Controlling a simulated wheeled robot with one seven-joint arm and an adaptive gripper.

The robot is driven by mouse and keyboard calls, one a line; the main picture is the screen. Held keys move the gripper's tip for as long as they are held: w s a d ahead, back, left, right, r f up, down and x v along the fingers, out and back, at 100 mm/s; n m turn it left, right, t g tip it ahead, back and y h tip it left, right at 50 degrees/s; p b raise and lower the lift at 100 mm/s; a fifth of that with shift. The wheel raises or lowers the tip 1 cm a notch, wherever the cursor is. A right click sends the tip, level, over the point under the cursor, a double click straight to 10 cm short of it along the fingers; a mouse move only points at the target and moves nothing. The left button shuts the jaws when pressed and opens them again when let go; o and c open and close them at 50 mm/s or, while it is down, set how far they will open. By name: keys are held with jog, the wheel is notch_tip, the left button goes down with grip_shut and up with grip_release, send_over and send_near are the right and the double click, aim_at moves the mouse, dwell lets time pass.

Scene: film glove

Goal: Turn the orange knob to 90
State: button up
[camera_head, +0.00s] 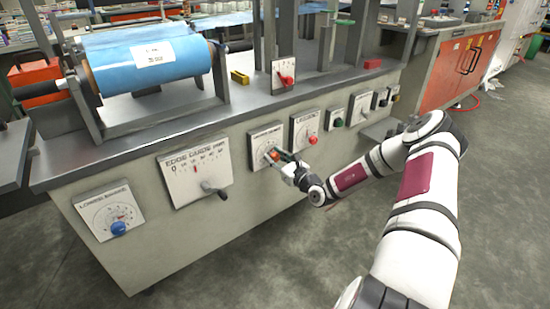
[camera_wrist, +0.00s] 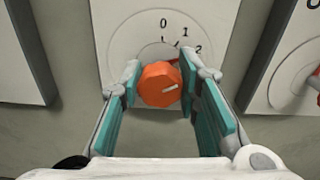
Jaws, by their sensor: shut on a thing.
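The orange knob (camera_wrist: 160,86) sits on a pale dial plate (camera_wrist: 115,25) in the wrist view. Printed marks 0, 1 and 2 show above and to its right. The lower part of the dial is hidden. No 90 mark can be read.
A dial with a red knob (camera_head: 313,139) is close on the right. The edge guide panel with its crank (camera_head: 215,188) and a dial with a blue knob (camera_head: 118,228) are to the left. A blue film roll (camera_head: 145,60) lies above. Open floor lies in front.

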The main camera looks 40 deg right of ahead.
jog(key=shift+p, duration=0.4)
jog(key=shift+r+m+p, duration=0.1)
jog(key=shift+m+p, duration=1)
jog(key=shift+p, duration=0.15)
jog(key=shift+m+p, duration=1.5)
jog(key=shift+m, duration=0.2)
jog(key=o, duration=1.2)
jog(key=shift+d, duration=0.1)
jog(key=s, duration=1.2)
jog(key=shift+d, duration=0.2)
